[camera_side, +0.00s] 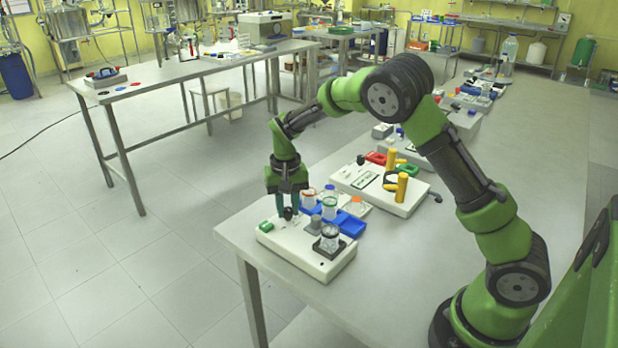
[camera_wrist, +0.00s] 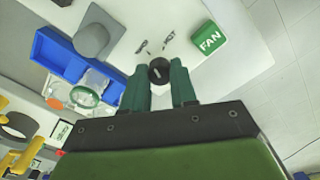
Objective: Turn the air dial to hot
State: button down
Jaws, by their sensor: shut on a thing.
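The air dial is a small dark round knob with a light pointer line. It shows in the side view (camera_side: 288,213) on a white device panel (camera_side: 292,245), and in the wrist view (camera_wrist: 159,71). My gripper (camera_side: 286,207) reaches down over it. In the wrist view my two green fingers (camera_wrist: 160,85) stand on either side of the dial and are shut on it. Two small dark labels (camera_wrist: 141,46) sit on the panel beyond the dial, too small to read surely. The pointer's exact setting is hard to tell.
A green FAN button (camera_wrist: 208,40) is close to the dial. A grey knob-like part (camera_wrist: 92,40), a blue tray (camera_wrist: 52,58) and a glass jar with a green ring (camera_wrist: 85,97) stand nearby. Another device with yellow handles (camera_side: 380,188) is behind.

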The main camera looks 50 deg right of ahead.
aim_at(288, 209)
jog(key=m, duration=0.3)
jog(key=shift+m, duration=0.3)
jog(key=shift+r+m, duration=0.1)
jog(key=shift+m, duration=1.8)
jog(key=c, duration=0.9)
grip_release()
notch_tip(288, 209, up, 17)
jog(key=shift+f, duration=0.1)
